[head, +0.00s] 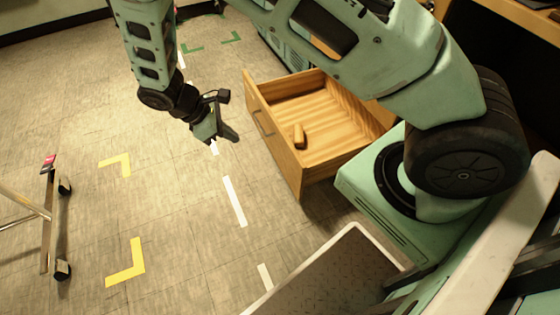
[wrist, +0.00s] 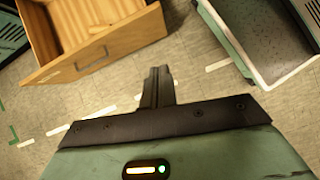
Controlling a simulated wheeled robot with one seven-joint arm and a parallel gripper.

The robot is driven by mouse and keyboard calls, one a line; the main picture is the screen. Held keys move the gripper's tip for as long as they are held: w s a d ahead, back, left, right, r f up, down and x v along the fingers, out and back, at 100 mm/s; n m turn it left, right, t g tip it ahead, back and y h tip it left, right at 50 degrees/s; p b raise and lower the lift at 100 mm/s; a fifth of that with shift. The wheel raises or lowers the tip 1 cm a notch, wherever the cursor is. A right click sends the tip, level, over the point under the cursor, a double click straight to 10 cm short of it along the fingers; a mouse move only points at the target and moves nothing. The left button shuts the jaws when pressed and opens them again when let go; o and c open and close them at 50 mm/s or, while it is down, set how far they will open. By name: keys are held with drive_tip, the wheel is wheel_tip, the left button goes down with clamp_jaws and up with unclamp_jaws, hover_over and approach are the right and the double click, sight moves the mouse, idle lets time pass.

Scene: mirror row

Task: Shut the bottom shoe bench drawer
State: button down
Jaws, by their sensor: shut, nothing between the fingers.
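The wooden drawer (head: 274,128) stands pulled out in the head view, with a metal handle (head: 262,122) on its front panel. A small wooden block (head: 299,136) lies inside it near the front. In the wrist view the drawer front (wrist: 95,48) and its handle (wrist: 92,60) are at the upper left. My gripper (head: 228,134) is shut and empty. It is apart from the drawer, out in front of the panel and over the floor. The gripper also shows in the wrist view (wrist: 160,72). The bench body is mostly hidden behind my arm.
A wheeled metal stand (head: 47,215) is at the left. Yellow corner marks (head: 125,263) and white dashes (head: 234,200) lie on the tiled floor. A wooden top edge (head: 530,18) shows at the upper right.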

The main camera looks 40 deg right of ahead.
drive_tip(key=w+d+f+n+h+b, duration=0.1)
drive_tip(key=w+d+f+h+b, duration=0.15)
drive_tip(key=f, duration=0.45)
drive_tip(key=w+d+f+n+h+b, duration=0.1)
drive_tip(key=w+d+f+b, duration=0.1)
drive_tip(key=d+f, duration=0.3)
drive_tip(key=b, duration=0.4)
approach(288, 149)
drive_tip(key=x, duration=0.5)
drive_tip(key=shift+f, duration=0.4)
drive_tip(key=shift+s+d+r, duration=0.1)
drive_tip(key=shift+s+d, duration=0.05)
drive_tip(key=shift+d, duration=0.25)
drive_tip(key=shift+d, duration=0.1)
